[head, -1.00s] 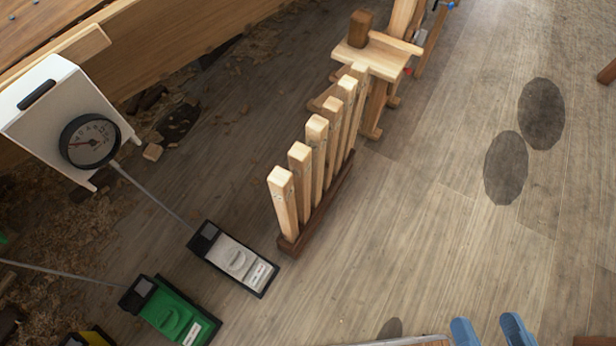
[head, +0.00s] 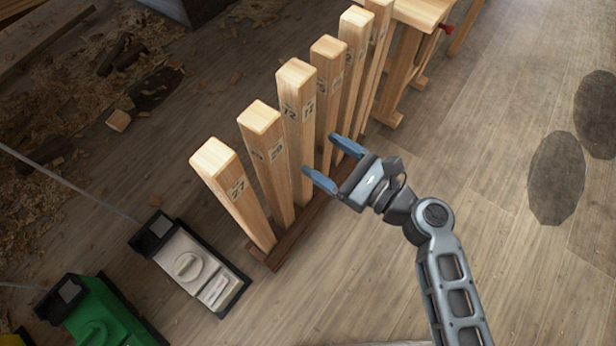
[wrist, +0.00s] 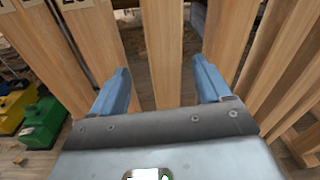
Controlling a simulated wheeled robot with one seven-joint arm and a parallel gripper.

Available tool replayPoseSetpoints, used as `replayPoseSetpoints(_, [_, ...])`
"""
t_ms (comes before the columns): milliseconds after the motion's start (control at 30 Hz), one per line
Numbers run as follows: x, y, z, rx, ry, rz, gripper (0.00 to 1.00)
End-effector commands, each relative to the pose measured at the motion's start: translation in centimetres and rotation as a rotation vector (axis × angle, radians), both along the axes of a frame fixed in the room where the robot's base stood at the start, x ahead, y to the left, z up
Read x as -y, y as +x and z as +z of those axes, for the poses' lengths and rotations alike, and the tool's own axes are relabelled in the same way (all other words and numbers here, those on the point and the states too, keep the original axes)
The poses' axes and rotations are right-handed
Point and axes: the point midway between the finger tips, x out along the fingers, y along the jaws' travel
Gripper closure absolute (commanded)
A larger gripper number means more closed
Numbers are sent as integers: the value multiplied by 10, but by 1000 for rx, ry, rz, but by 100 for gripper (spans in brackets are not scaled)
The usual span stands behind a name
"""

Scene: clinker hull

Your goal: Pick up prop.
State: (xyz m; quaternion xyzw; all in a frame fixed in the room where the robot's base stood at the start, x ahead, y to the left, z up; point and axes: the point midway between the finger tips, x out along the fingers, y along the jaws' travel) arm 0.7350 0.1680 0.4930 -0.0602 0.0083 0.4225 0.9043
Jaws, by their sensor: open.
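The props are a row of upright square wooden posts standing close together in a dark wooden base (head: 290,237). The nearest post (head: 225,175) is at the left of the row, with the third post (head: 297,100) and fourth post (head: 329,75) further back. Some carry dark numbers near the top. My gripper (head: 320,155) is open and empty beside the row, low down at the fourth post. In the wrist view a post (wrist: 163,50) stands between my open fingers (wrist: 160,92), with a gap on each side. I cannot tell how far ahead it is.
A grey-white boxy device (head: 190,262) and a green one (head: 95,315) lie on the floor at the left. A wooden stand (head: 410,50) is behind the row. Shavings (head: 90,90) litter the back left. The floor (head: 490,150) at the right is clear.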

Motion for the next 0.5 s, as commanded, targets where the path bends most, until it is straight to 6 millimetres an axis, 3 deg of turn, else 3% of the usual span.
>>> replayPoseSetpoints(200, [-12, 18, 4, -38, 117, 36, 22])
replayPoseSetpoints(500, [-32, 34, 4, -39, 118, 36, 22])
